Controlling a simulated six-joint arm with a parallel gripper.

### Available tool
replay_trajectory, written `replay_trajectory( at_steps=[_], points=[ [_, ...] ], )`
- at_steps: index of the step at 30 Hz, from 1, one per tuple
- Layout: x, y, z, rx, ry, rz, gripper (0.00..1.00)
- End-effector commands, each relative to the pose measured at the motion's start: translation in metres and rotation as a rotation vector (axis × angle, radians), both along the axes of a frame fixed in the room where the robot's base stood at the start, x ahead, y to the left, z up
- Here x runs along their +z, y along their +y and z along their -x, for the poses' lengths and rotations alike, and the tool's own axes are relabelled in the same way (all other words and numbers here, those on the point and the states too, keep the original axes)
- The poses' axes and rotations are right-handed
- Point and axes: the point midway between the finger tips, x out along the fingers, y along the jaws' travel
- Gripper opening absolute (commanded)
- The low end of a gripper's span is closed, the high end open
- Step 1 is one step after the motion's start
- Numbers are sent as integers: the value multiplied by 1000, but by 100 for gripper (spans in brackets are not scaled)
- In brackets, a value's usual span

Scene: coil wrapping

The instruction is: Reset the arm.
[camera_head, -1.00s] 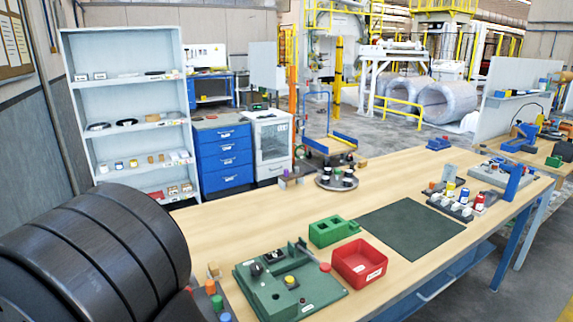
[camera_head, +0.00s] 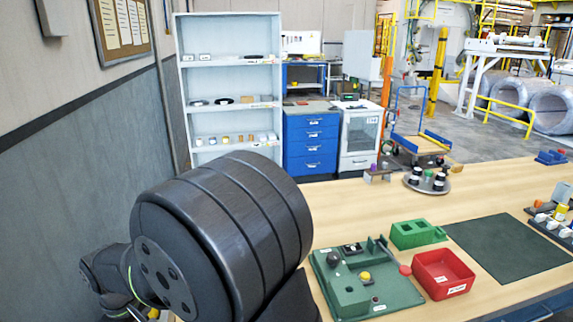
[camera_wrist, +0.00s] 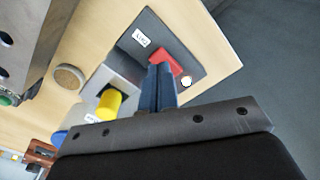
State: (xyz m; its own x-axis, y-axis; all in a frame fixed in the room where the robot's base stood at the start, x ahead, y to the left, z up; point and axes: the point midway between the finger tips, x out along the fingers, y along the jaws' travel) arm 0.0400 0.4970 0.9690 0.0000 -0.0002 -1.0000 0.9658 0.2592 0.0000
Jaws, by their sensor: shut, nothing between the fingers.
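My gripper (camera_wrist: 160,88) shows in the wrist view with its two dark blue fingers together, shut and empty. It points toward a pale wooden surface. A red piece (camera_wrist: 167,58) on a dark plate (camera_wrist: 148,30) lies just beyond the fingertips in the picture. A yellow cylinder (camera_wrist: 108,105) stands on a grey block left of the fingers. In the head view my thick black arm links fill the lower left and middle. My gripper is outside the head view.
The table (camera_head: 360,222) carries a green fixture board (camera_head: 345,298), a green block (camera_head: 417,233), a red bin (camera_head: 443,274) and a dark mat (camera_head: 508,247). A round stand (camera_head: 427,185) with bottles is farther back. A wall (camera_head: 75,190) is left of my arm; a shelf (camera_head: 230,118) is behind.

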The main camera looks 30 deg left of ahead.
Motion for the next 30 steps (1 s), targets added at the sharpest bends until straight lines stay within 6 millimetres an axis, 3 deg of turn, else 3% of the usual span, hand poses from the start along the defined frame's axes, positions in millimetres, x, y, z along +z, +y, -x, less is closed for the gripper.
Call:
replay_trajectory(
  at_steps=[9,21,30],
  points=[
    [67,0,0,0,0,-3,0],
    [119,29,27,352,-73,113,0],
    [149,38,41,525,-106,185,0]
  ],
)
